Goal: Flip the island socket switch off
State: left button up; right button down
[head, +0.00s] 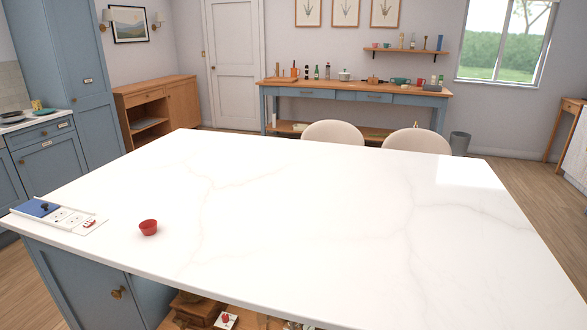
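The island socket (67,216) is a white plate set at the left end of the white island top (300,220). It has outlets in the middle and a blue panel (37,207) with a small dark thing on it at its left end. A small red switch (90,223) sits at its right end. Whether the switch is on or off is too small to tell. Neither of my grippers is in the head view.
A small red bowl (149,228) stands on the island, right of the socket. The rest of the top is clear. Two pale chairs (333,133) stand at the far side. A blue sideboard (355,95) with bottles and pots is against the back wall.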

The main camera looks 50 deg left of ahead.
aim_at(89, 223)
jog(key=u, duration=2.95)
jog(key=i+j+z, duration=0.1)
jog(key=i+j, duration=0.45)
jog(key=i+j+z, duration=0.1)
jog(key=i+j, duration=0.4)
jog(key=i+j+z, duration=0.1)
jog(key=i+j, duration=0.35)
jog(key=j, duration=0.25)
